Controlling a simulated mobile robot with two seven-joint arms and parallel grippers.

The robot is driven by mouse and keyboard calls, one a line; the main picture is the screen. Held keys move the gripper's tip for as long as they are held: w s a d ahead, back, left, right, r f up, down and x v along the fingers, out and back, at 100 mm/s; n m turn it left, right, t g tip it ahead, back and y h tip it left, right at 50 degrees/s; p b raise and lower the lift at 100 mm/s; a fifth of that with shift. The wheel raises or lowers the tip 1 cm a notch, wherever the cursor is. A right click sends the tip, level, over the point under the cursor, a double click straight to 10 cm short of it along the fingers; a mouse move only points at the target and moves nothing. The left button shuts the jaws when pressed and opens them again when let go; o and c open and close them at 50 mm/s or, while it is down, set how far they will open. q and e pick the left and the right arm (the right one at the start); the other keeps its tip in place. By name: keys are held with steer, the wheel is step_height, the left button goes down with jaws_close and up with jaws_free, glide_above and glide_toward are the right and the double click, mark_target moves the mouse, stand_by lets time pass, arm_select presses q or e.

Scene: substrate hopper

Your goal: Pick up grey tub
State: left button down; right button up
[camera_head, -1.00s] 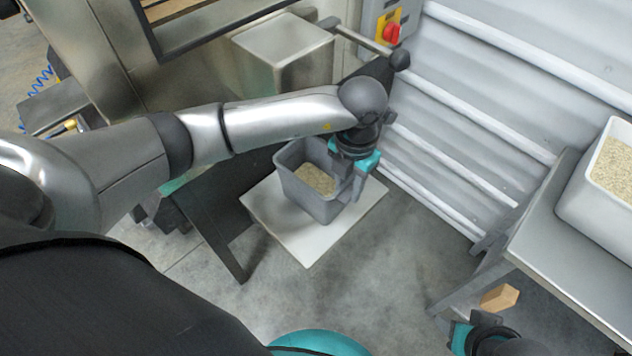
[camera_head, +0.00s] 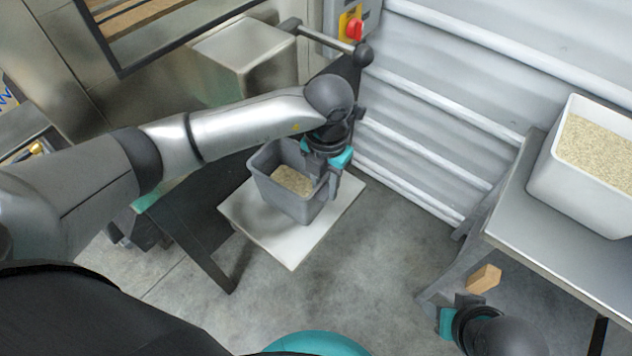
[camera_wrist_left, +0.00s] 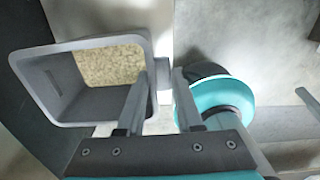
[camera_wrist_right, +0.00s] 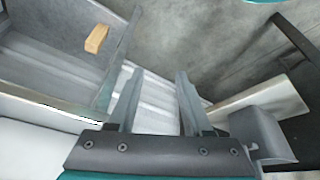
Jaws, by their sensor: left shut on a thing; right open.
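The grey tub (camera_head: 290,200) is an open rectangular container with pale granular material (camera_head: 293,180) in its bottom. It stands over the white square board (camera_head: 258,232) in the head view; I cannot tell whether it still touches it. My left gripper (camera_head: 326,182) is shut on the tub's right-hand wall. In the left wrist view the tub (camera_wrist_left: 55,85) lies at the left, its rim between my left fingers (camera_wrist_left: 155,95). My right gripper (camera_wrist_right: 158,95) is open and empty in the right wrist view, low by the metal table at the right.
A white bin (camera_head: 568,190) of pale granules stands on the metal table (camera_head: 520,232) at the right. A wooden block (camera_head: 483,279) shows below the table's edge. A ribbed metal wall (camera_head: 440,110) stands behind. A red switch (camera_head: 354,28) is above. Grey floor (camera_head: 350,270) lies clear between.

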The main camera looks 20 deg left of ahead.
arm_select(q)
steer(key=shift+r, duration=0.2)
steer(key=shift+r, duration=0.15)
steer(key=shift+w+r+p, duration=0.1)
steer(key=shift+r+p, duration=0.3)
steer(key=shift+p, duration=0.2)
step_height(320, 180, up, 9)
steer(key=p, duration=0.7)
steer(key=shift+f, duration=0.2)
arm_select(e)
steer(key=s+d+f+g, duration=0.1)
steer(key=s+f, duration=0.2)
steer(key=f, duration=0.5)
steer(key=s+d+f+g, duration=0.1)
steer(key=s+d+f, duration=0.1)
steer(key=f, duration=0.6)
steer(key=shift+s+f+h, duration=0.25)
steer(key=shift+s+h, duration=0.05)
steer(key=shift+s, duration=0.55)
steer(key=shift+s+d+f, duration=0.1)
steer(key=shift+d, duration=0.05)
